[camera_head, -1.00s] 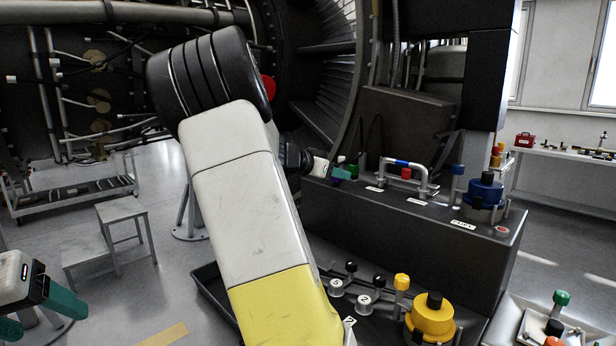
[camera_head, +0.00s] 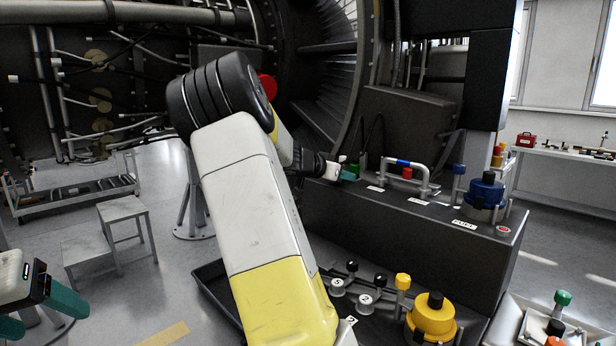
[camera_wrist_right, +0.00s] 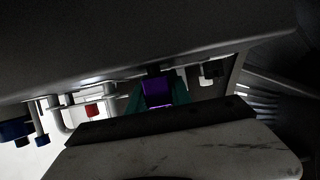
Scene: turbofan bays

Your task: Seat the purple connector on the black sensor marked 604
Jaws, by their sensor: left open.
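The purple connector (camera_wrist_right: 157,92) is between the teal fingers of my right gripper (camera_wrist_right: 158,90) in the right wrist view, and the gripper looks shut on it. A dark part (camera_wrist_right: 153,70) stands right behind the connector; I cannot tell whether they touch. In the head view my right gripper (camera_head: 349,176) is at the left end of the dark bench, beside a green-topped part, and the connector is not clearly visible. No 604 marking is readable. My left gripper (camera_head: 40,305) is open and empty at the lower left.
The dark bench (camera_head: 400,225) carries a grey pipe handle (camera_head: 425,175) with a blue band, a red knob (camera_head: 407,173) and a blue cap (camera_head: 486,190). Below it a black tray holds black-topped fittings and a yellow cap (camera_head: 432,318). The turbofan is behind.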

